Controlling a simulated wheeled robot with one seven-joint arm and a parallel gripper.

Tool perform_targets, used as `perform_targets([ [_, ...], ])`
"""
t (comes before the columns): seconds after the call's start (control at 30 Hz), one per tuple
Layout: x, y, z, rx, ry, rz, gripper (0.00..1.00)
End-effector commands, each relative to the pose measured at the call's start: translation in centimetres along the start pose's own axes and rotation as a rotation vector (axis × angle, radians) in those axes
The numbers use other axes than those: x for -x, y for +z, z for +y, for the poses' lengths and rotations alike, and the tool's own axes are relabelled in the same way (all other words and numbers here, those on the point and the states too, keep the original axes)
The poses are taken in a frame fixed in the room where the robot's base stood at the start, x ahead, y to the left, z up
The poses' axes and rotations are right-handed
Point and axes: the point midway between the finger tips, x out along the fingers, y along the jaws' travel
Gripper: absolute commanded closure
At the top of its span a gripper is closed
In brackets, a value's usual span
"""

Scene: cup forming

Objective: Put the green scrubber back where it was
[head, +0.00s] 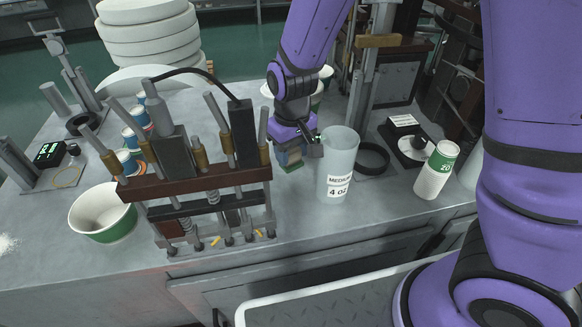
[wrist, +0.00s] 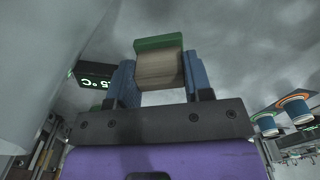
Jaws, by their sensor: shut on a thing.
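The green scrubber (head: 292,167) is a small block with a green face and a tan body. In the wrist view the scrubber (wrist: 158,43) sits between the two blue fingers, green face outward from the gripper. My gripper (head: 289,152) is shut on the scrubber's tan body, and it also shows in the wrist view (wrist: 161,78). In the head view the gripper points down over the table, between the press fixture and the translucent cup. I cannot tell whether the scrubber touches the table.
A translucent cup (head: 337,165) labelled "MEDIUM 4 OZ" stands close to the gripper's right. A press fixture (head: 195,185) with upright rods stands at its left. A black ring (head: 387,158), a white-and-green cup (head: 434,175) and a green-based bowl (head: 90,226) are farther out.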

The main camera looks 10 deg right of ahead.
Motion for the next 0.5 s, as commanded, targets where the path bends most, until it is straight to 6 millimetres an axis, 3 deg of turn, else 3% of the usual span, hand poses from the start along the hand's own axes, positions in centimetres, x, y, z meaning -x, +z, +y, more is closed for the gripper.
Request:
perform_targets([
  [0.5,-5.3,0.0,0.0,0.0,0.0,-0.001,0.73],
])
